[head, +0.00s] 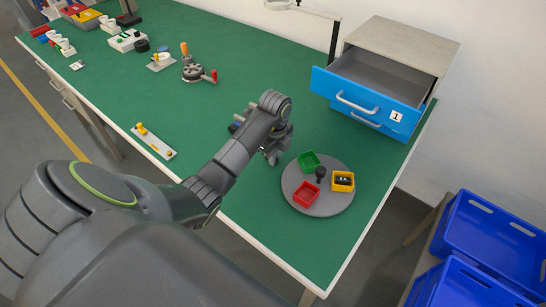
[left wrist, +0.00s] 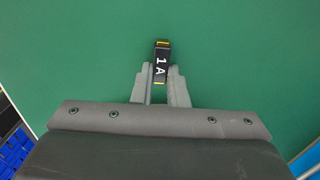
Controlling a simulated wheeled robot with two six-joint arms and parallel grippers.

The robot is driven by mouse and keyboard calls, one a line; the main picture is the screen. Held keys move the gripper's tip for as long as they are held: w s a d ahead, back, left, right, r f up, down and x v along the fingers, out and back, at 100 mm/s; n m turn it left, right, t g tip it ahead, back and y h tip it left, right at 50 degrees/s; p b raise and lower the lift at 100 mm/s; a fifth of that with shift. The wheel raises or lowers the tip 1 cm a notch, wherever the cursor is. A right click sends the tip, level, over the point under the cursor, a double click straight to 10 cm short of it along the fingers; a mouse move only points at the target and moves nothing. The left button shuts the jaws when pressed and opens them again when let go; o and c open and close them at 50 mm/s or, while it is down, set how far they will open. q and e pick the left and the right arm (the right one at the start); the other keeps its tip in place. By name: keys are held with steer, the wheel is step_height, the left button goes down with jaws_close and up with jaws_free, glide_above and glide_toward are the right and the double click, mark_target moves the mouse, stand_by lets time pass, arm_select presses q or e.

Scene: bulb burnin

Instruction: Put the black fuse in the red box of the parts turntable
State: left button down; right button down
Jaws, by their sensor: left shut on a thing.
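The black fuse (left wrist: 161,62), marked "1 A" with yellow ends, is between the fingertips of my left gripper (left wrist: 160,86). My left gripper also shows in the head view (head: 272,156), left of the parts turntable (head: 325,207); the fuse cannot be made out there. The grey round turntable carries a red box (head: 306,195) at its front left, a green box (head: 309,161) at the back and a yellow box (head: 343,181) at the right. The red box looks empty. A dark item with pale marks lies in the yellow box. My right gripper is not in view.
A dark knob (head: 320,173) stands at the turntable's middle. A drawer cabinet (head: 385,85) with an open blue drawer stands behind. A dark blue item (head: 236,125) is partly hidden by my left arm. Blue crates (head: 490,240) stand right of the table.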

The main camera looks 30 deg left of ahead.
arm_select(q)
step_height(320, 180, up, 6)
steer(key=shift+p, duration=0.35)
step_height(320, 180, up, 2)
steer(key=shift+r+p, duration=0.1)
steer(key=shift+p, duration=1.15)
steer(key=shift+r+p, duration=0.9)
steer(key=shift+p, duration=0.05)
steer(key=shift+s+f, duration=0.1)
steer(key=shift+s, duration=0.05)
